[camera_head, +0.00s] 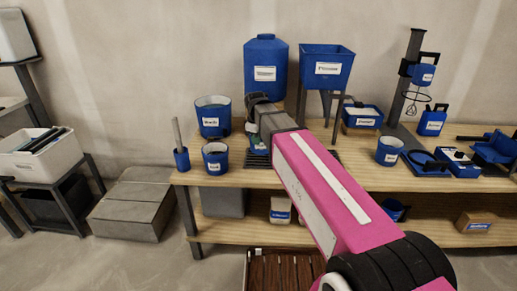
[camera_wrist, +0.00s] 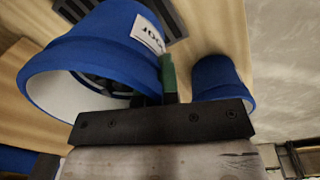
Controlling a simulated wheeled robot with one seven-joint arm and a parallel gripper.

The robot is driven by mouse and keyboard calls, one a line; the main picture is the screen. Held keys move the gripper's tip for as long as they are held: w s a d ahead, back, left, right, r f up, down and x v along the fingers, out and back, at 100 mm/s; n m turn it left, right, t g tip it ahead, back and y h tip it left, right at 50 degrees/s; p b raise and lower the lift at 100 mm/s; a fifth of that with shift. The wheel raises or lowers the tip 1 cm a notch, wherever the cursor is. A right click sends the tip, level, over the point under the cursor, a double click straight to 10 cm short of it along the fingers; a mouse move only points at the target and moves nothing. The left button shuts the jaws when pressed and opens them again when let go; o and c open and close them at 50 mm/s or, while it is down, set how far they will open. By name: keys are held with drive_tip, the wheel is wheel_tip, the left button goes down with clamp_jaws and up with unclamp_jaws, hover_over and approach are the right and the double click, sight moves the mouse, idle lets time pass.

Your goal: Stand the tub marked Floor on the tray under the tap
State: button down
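The tub marked Floor (camera_wrist: 115,45) is blue with a pale inside; only "oor" of its label shows in the wrist view. My gripper (camera_wrist: 160,85) has its fingers close together at the tub's wall, a green-padded finger on the outside; it appears shut on the wall. In the head view my gripper (camera_head: 262,112) is in front of the blue tank (camera_head: 266,62), and part of a blue tub shows below it. The dark slatted tray (camera_head: 258,161) lies just below, and its slats show beyond the tub in the wrist view (camera_wrist: 172,20). Contact between tub and tray cannot be told. The tap is hidden.
Another blue tub (camera_head: 215,158) stands left of the tray, with a larger bucket (camera_head: 212,117) behind. A blue hopper (camera_head: 327,66) on legs is to the right. A mixer stand (camera_head: 412,85) and several blue items fill the bench's right side.

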sight(258, 147)
drive_tip(key=shift+w+d+f, duration=0.2)
drive_tip(key=shift+w+f, duration=0.2)
drive_tip(key=shift+w, duration=0.25)
drive_tip(key=shift+w+d+f, duration=0.15)
drive_tip(key=shift+w+f, duration=0.25)
drive_tip(key=shift+w, duration=0.2)
drive_tip(key=shift+f, duration=1.95)
drive_tip(key=shift+f, duration=0.15)
drive_tip(key=c, duration=1.4)
unclamp_jaws()
drive_tip(key=shift+o, duration=0.2)
wheel_tip(258, 147, up, 12)
drive_tip(key=shift+s, duration=0.35)
drive_tip(key=shift+a, duration=0.1)
